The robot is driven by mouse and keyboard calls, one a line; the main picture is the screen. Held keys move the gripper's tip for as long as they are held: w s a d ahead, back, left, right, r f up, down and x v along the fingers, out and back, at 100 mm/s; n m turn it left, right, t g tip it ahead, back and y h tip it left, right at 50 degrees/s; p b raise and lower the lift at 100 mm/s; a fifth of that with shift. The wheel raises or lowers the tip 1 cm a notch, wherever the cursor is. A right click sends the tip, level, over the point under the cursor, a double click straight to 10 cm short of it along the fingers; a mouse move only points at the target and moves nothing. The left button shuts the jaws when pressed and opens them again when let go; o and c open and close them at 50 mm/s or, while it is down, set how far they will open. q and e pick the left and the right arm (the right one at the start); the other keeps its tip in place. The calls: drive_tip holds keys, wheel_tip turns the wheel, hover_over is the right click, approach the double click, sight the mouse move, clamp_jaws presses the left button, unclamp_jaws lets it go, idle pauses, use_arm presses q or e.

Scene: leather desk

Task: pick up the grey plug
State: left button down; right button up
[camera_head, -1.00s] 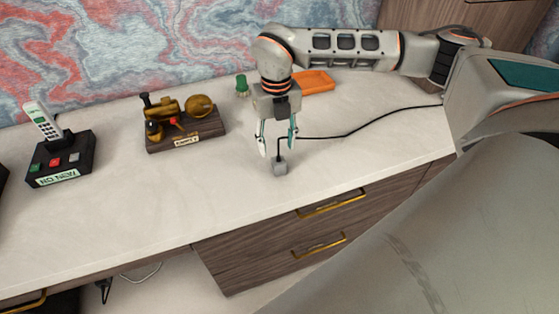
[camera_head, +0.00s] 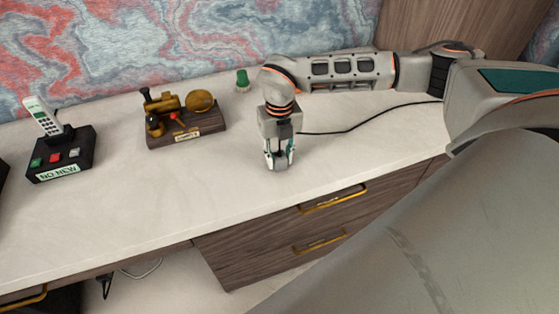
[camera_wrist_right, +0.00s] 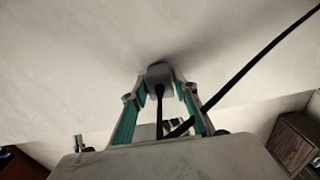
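The grey plug (camera_wrist_right: 159,74) rests on the white desk top (camera_head: 140,215), with its black cable rising from it. My right gripper (camera_head: 280,165) points straight down over it; in the right wrist view its two teal-and-grey fingers (camera_wrist_right: 160,84) stand on either side of the plug, closed in against its sides. In the head view the fingers largely hide the plug. The plug appears to be still at desk level. My left gripper is not in view.
The black cable (camera_head: 350,128) runs right along the desk. A green object (camera_head: 242,80) stands behind the gripper. A brown-and-gold model (camera_head: 183,120) and a black box with a phone (camera_head: 60,155) stand left. The desk's front is clear.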

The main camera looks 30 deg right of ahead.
sight(279, 156)
clamp_jaws()
wheel_tip(279, 156, up, 20)
drive_tip(key=p, duration=0.1)
idle(0.4)
